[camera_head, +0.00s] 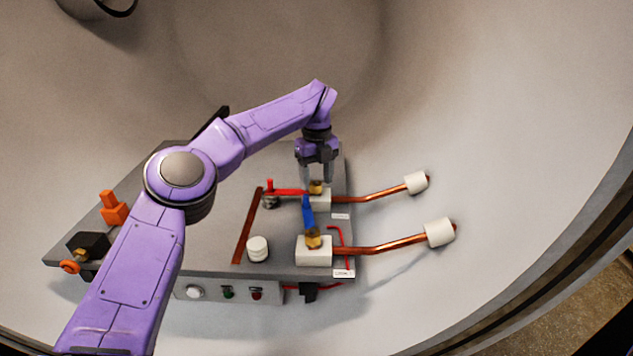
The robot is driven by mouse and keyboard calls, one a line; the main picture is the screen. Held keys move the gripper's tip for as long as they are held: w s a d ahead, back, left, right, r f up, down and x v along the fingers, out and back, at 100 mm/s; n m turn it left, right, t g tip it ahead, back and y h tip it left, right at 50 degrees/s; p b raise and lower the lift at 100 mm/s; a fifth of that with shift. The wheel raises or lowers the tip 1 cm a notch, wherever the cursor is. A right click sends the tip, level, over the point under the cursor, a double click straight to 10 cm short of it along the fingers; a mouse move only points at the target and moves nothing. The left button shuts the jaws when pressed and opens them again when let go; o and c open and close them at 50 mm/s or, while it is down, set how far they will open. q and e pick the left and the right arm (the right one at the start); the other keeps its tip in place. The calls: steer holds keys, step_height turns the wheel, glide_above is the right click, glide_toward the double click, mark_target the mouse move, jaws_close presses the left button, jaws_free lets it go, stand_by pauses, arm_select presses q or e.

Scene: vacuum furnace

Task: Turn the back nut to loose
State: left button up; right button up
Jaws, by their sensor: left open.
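The back nut (316,187) is a small brass nut on the rear white block (321,202), at the right side of the grey panel. My left gripper (316,178) points down right above the back nut, its fingers open on either side of it. I cannot tell whether the fingers touch the nut. The front nut (313,238) is a similar brass piece on the front white block (313,254). A blue lever (308,211) runs between the two blocks. My right gripper is not in view.
Copper rods with white end caps (439,232) (416,183) stick out to the right. A red lever (287,192), a white round knob (258,248) and orange parts (114,208) stand on the grey panel (205,240). The curved chamber wall surrounds it.

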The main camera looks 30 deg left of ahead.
mark_target(317, 183)
arm_select(q)
step_height(317, 183, up, 9)
steer(key=p, duration=0.2)
steer(key=shift+f, duration=0.15)
